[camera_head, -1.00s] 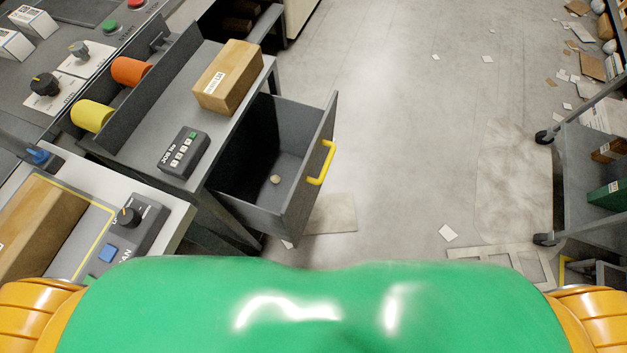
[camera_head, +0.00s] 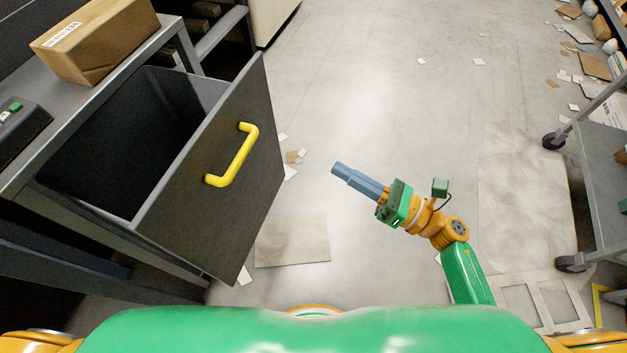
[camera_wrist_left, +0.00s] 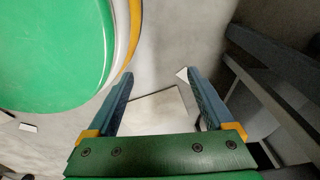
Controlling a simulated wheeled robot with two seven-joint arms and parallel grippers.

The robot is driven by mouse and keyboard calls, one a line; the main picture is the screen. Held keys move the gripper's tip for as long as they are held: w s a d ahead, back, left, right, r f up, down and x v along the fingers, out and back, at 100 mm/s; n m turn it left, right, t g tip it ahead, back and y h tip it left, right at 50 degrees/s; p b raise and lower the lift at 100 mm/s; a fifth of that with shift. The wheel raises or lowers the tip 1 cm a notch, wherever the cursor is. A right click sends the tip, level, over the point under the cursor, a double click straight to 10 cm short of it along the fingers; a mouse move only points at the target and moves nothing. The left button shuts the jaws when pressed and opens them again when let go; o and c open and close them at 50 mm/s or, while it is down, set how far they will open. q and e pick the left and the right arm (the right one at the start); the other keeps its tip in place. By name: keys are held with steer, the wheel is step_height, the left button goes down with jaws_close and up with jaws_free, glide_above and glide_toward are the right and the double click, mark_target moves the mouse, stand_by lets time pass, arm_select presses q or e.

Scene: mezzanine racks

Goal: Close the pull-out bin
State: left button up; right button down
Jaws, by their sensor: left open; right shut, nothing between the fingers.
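The pull-out bin (camera_head: 215,215) is a dark grey drawer standing open under the workbench at the left of the head view. Its front panel faces right and carries a yellow handle (camera_head: 236,156). My right gripper (camera_head: 338,169) is shut and empty, to the right of the handle and apart from it, pointing left over open floor. My left gripper (camera_wrist_left: 158,90) shows only in the left wrist view. It is open with nothing between its blue fingers, with floor behind it.
A cardboard box (camera_head: 95,38) and a dark button panel (camera_head: 20,125) sit on the workbench top. A grey cart (camera_head: 600,160) stands at the right edge. Floor between bench and cart is mostly free, with scattered paper and a flat brown sheet (camera_head: 292,240).

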arm_select(q)
steer(key=shift+s+d+p, duration=0.45)
steer(key=shift+s+p, duration=0.4)
steer(key=shift+p, duration=0.35)
arm_select(e)
steer(key=w+a+r+n+g, duration=0.1)
steer(key=a+n, duration=0.2)
steer(key=a, duration=0.4)
steer(key=w+a+r+n+g+y, duration=0.1)
steer(key=a+n+g, duration=0.1)
steer(key=a, duration=0.5)
steer(key=shift+a+r+n, duration=0.25)
steer(key=shift+r+n, duration=0.15)
